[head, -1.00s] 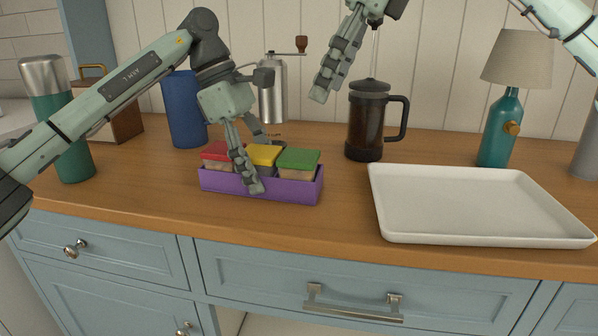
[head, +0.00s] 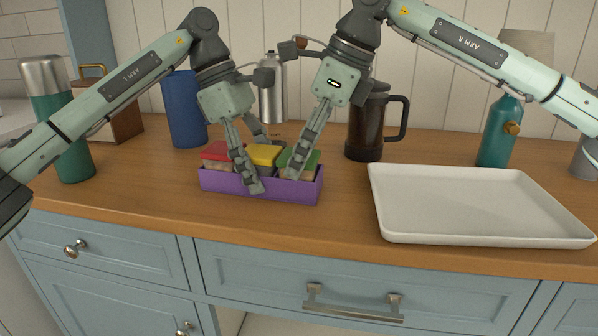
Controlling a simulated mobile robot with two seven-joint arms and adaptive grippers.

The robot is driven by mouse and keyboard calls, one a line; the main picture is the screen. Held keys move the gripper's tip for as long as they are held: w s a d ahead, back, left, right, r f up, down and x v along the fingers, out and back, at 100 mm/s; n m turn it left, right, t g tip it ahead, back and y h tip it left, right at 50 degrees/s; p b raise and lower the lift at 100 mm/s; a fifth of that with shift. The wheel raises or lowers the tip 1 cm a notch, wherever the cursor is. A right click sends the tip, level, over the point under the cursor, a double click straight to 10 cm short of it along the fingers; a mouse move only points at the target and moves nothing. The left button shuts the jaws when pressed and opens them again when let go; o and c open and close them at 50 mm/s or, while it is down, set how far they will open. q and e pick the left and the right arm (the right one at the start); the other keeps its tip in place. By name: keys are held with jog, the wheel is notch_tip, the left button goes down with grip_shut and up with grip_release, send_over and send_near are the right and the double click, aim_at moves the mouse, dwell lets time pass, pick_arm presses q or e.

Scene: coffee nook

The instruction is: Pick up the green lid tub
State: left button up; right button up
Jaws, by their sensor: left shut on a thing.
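The green lid tub (head: 313,159) stands at the right end of a purple box (head: 308,192) on the wooden counter. A yellow lid tub (head: 262,154) is in the middle and a red lid tub (head: 214,151) at the left end. My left gripper (head: 260,162) is shut on the purple box, with one finger down its front and the other behind. My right gripper (head: 296,166) is at the green lid tub, its fingers in front of part of the lid. Its fingers overlap in this view, so its opening and any contact are unclear.
A white tray (head: 384,219) lies to the right. A blue canister (head: 185,112) is back left.

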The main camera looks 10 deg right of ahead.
jog(key=shift+a+f, duration=0.1)
jog(key=shift+f, duration=0.05)
jog(key=c, duration=1.3)
pick_arm(q)
jog(key=o, duration=1.3)
pick_arm(e)
notch_tip(320, 180, up, 10)
pick_arm(q)
jog(key=shift+r, duration=0.1)
